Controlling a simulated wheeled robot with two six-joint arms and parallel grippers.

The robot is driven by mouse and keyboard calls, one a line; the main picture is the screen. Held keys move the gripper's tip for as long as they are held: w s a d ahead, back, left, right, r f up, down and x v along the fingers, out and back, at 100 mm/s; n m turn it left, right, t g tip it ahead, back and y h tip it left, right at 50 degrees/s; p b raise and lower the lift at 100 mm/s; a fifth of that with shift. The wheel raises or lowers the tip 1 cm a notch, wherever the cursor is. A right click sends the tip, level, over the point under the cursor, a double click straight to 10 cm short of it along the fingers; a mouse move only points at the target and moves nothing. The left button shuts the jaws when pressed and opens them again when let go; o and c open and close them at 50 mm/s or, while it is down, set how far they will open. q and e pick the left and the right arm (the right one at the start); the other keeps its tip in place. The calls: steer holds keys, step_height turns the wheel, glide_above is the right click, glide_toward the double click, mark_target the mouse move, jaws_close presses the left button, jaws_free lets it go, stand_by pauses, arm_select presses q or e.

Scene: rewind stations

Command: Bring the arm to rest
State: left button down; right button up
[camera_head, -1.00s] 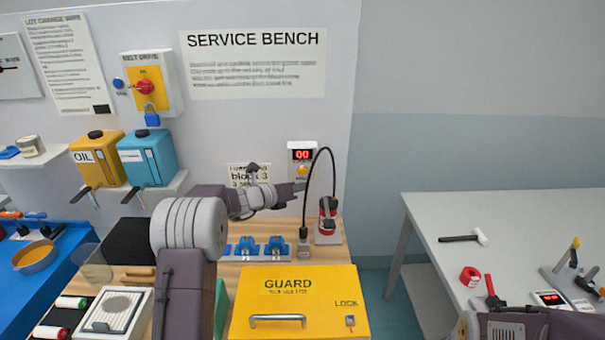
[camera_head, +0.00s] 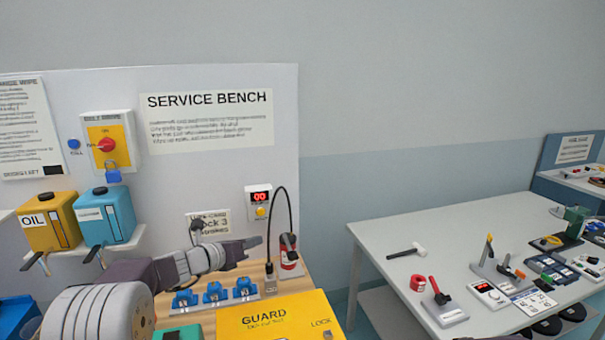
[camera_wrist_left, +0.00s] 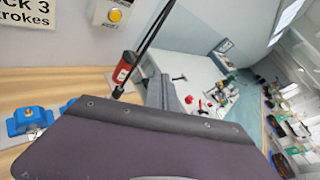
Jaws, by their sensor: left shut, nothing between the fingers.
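My left arm comes in from the lower left in the head view, bent at a large grey joint. My left gripper (camera_head: 254,243) is shut and empty. It points right, above the back of the service bench and in front of the back panel. Its tip is just left of the black cable and the red canister (camera_head: 289,252) in the picture. In the left wrist view, a dark purple part of my arm fills the lower middle, and the red canister (camera_wrist_left: 124,69) shows beyond it. My right gripper is not in view.
A yellow guard box (camera_head: 262,321) and several blue blocks (camera_head: 213,293) sit on the bench under my left arm. Oil (camera_head: 50,224) and blue (camera_head: 106,217) jugs stand at left. The white table (camera_head: 400,235) at right holds a hammer (camera_head: 407,250) and other tools.

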arm_select(q)
steer(key=s+d+f+m+g, duration=0.2)
steer(key=s+f+m, duration=0.15)
steer(key=s, duration=0.25)
steer(key=s+d+f+m+g+y, duration=0.1)
steer(key=s+d+f+m+g, duration=0.2)
steer(key=s, duration=0.4)
steer(key=s+d+f+m+g, duration=0.2)
steer(key=s+f+m, duration=0.1)
steer(key=s+m, duration=0.25)
steer(key=s+a+f+m+g+y, duration=0.2)
steer(key=s+a+f+m, duration=0.3)
steer(key=s+m, duration=0.4)
steer(key=s+a+f+m+g+y, duration=0.2)
steer(key=s+a+f+m+y, duration=0.2)
steer(key=s+m, duration=0.4)
steer(key=a+f+m, duration=0.1)
steer(key=a+m, duration=0.1)
steer(key=m, duration=0.2)
steer(key=shift+s+a+f+m+y, duration=0.15)
steer(key=shift+s+f+m+y, duration=0.15)
steer(key=shift+s+m+y, duration=0.1)
